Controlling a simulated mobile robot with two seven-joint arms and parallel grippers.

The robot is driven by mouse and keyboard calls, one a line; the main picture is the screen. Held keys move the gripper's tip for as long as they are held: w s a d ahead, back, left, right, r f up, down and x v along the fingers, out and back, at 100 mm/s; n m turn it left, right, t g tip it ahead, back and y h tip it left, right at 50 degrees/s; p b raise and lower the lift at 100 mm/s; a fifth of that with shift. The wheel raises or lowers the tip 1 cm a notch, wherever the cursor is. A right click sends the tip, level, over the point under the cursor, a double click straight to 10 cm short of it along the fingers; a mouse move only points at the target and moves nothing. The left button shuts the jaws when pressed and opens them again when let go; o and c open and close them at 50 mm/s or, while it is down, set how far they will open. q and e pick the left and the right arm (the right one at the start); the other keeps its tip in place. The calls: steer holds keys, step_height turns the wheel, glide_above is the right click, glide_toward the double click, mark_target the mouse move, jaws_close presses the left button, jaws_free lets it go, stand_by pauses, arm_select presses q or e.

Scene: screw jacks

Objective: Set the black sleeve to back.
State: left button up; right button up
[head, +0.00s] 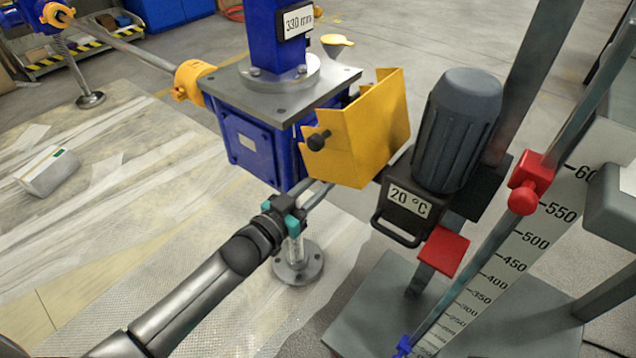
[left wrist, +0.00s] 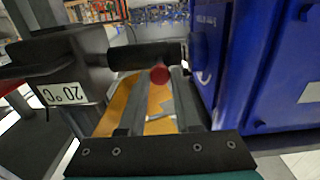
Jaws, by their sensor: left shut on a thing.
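The black sleeve (left wrist: 148,55) lies level between the motor unit and the blue gearbox in the left wrist view. A round red knob (left wrist: 160,74) shows just below it, between my fingertips. In the head view the yellow guard hides the sleeve and knob. My left gripper (left wrist: 157,85) is shut on the red knob, its fingers reaching up from below. In the head view my left gripper (head: 314,192) reaches under the guard, below the blue gearbox (head: 252,143). Whether the knob is fixed to the sleeve is hard to tell. My right gripper is not in view.
The bent yellow guard (head: 372,130) with a black knob stands over the gripper. The dark motor unit (head: 457,130), labelled 20 °C, is at its right. A round metal foot (head: 298,265) stands below. A scale (head: 500,265) with red clamps (head: 530,182) is at the right.

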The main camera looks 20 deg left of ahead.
arm_select(q)
jaws_close()
stand_by(0.8)
